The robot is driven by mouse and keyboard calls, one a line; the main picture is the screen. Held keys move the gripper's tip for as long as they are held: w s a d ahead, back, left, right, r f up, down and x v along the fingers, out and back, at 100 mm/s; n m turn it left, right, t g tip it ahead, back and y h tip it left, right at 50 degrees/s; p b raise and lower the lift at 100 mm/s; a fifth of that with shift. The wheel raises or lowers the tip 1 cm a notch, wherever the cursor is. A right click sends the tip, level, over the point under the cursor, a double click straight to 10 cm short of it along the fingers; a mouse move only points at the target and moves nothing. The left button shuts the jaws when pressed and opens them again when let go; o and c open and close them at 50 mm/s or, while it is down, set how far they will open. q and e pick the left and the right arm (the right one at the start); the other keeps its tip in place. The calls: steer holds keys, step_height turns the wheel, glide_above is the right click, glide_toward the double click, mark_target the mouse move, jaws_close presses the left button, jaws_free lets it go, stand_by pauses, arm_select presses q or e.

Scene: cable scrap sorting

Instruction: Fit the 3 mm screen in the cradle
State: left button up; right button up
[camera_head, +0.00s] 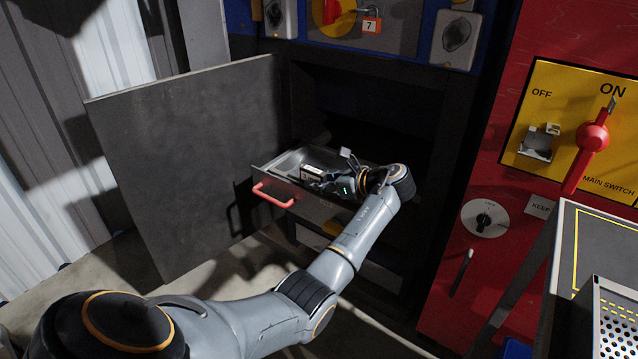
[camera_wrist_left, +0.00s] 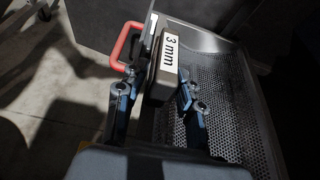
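The 3 mm screen (camera_wrist_left: 228,105) is a curved metal piece with a perforated floor, seen in the left wrist view. A dark block (camera_wrist_left: 160,86) with the "3 mm" label rises at its near-left edge. In the head view the metal tray-like piece (camera_head: 316,206) juts from the dark machine opening, with a red handle (camera_head: 272,195) on its front. My left gripper (camera_wrist_left: 158,84) has one finger each side of the block. A gap shows at the left finger; the right finger is close to the block, contact unclear. The cradle cannot be told apart in the shadow. My right gripper is out of view.
A grey door (camera_head: 190,150) stands open left of the opening. A red panel with a main switch (camera_head: 592,137) is on the right. A work surface (camera_head: 610,250) with another perforated metal piece (camera_head: 618,325) is at the lower right.

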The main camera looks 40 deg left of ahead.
arm_select(q)
steer(key=shift+s+f, duration=0.1)
steer(key=shift+d+f, duration=0.1)
steer(key=shift+f, duration=0.1)
steer(key=v, duration=1.2)
steer(key=shift+r, duration=0.35)
